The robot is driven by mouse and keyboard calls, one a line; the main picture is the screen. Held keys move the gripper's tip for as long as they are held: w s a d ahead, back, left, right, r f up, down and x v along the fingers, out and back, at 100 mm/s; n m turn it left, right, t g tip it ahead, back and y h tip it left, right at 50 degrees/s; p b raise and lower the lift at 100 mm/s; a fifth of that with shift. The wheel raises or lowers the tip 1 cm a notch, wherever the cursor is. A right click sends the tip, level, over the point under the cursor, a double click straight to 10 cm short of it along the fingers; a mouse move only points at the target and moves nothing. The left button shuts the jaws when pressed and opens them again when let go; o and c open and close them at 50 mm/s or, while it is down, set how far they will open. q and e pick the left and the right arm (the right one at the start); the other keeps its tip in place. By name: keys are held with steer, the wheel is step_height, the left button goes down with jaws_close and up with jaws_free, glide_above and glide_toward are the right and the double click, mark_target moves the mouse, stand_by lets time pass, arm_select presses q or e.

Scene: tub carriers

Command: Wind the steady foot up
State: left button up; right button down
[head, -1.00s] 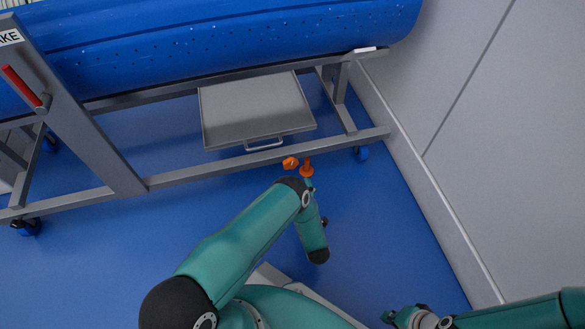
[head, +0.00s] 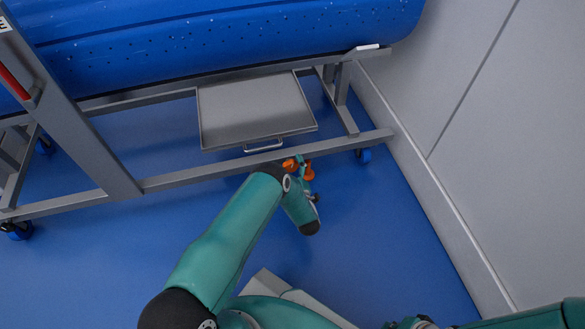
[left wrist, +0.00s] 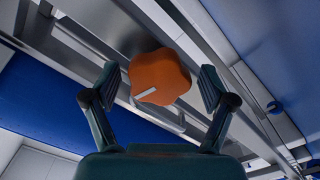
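The steady foot's orange lobed knob (head: 290,165) is at the carriage's lower front rail. An orange foot part (head: 308,173) shows just right of it, partly behind my left gripper (head: 303,162). In the left wrist view the knob (left wrist: 160,76) has a pale mark on its face. The fingers of my left gripper (left wrist: 158,82) stand open on either side of it, with gaps showing on both sides. My right gripper (head: 412,323) is cut off at the bottom edge of the head view, and its fingers cannot be made out.
The grey carriage frame (head: 215,174) carries a large blue tub (head: 220,40). A grey tray (head: 255,112) with a handle sits under it. A grey wall (head: 480,130) closes the right side. Blue floor in front is clear.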

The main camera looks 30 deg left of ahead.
arm_select(q)
steer(key=c, duration=1)
steer(key=shift+d, duration=0.4)
steer(key=shift+c, duration=0.2)
steer(key=shift+a, duration=0.25)
steer(key=shift+a+m, duration=0.15)
steer(key=shift+m, duration=0.85)
steer(key=m, duration=1.2)
steer(key=shift+w, duration=0.1)
steer(key=m, duration=0.5)
steer(key=shift+d+m, duration=0.25)
steer(key=shift+m, duration=0.15)
steer(key=shift+w, duration=0.1)
